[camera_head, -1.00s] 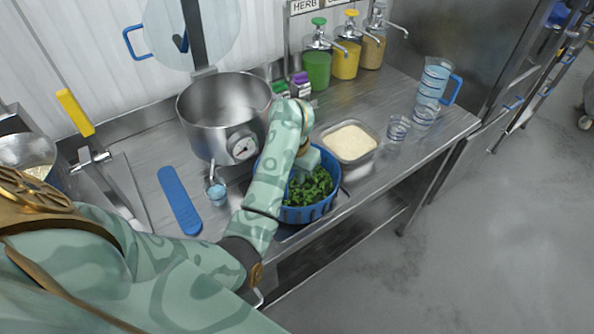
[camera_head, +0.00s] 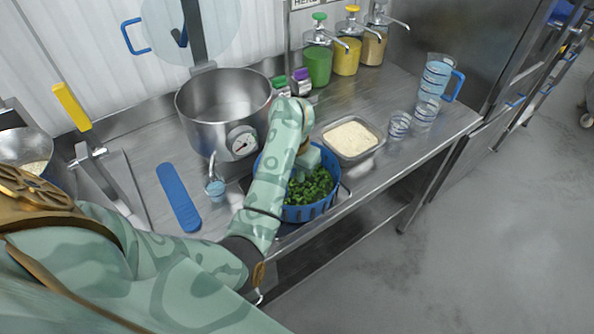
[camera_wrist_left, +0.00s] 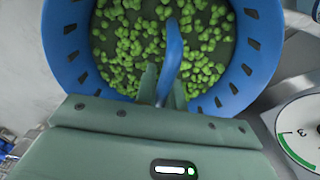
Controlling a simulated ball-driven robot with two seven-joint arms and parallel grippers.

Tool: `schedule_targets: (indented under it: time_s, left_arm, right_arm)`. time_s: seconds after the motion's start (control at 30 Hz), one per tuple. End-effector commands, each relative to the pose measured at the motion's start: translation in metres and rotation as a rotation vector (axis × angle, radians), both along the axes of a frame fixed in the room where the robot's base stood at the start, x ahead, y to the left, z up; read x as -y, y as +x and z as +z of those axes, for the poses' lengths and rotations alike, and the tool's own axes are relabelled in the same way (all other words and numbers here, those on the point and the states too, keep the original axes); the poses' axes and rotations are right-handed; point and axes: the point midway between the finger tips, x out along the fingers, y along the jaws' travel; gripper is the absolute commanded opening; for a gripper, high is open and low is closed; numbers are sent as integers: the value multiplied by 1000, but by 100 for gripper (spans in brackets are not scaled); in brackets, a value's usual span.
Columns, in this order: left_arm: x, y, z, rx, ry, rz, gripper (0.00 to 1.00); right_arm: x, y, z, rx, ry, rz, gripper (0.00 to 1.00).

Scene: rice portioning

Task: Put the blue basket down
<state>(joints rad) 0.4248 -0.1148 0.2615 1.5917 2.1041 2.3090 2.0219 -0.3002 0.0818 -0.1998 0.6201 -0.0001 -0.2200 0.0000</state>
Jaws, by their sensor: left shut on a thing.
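The blue basket (camera_head: 312,211) holds loose green leafy pieces (camera_head: 310,186) and is at the front edge of the steel counter, right of the big pot. My left arm reaches over it from the left, and my left gripper (camera_head: 303,166) is at its inner side. In the left wrist view the basket (camera_wrist_left: 258,48) shows slotted walls, and my left gripper (camera_wrist_left: 163,92) is shut on its blue handle (camera_wrist_left: 173,52). I cannot tell whether the basket's underside touches the counter. My right gripper is not in view.
A steel pot (camera_head: 215,137) with a gauge stands left of the basket. A steel tray of pale grains (camera_head: 350,138) is close on its right, with clear cups (camera_head: 400,124) and a jug (camera_head: 436,78) beyond. A blue flat tool (camera_head: 178,197) lies at left.

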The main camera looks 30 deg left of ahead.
Motion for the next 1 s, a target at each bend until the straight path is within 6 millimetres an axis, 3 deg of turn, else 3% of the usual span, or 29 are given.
schedule_targets:
  time_s: [0.03,0.07,0.13,0.43,0.57,1.0]
  left_arm:
    - [0,1,0,3,0,0,0]
    - [0,1,0,4,0,0,16]
    - [0,1,1,3,0,0,35]
    - [0,0,0,-1,-1,0,36]
    - [0,-1,14,1,0,0,36]
    - [2,-14,131,6,-2,2,36]
  right_arm:
    - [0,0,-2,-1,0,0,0]
    - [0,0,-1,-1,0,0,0]
    - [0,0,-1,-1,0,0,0]
    - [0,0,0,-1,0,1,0]
    - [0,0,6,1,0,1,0]
    - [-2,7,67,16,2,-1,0]
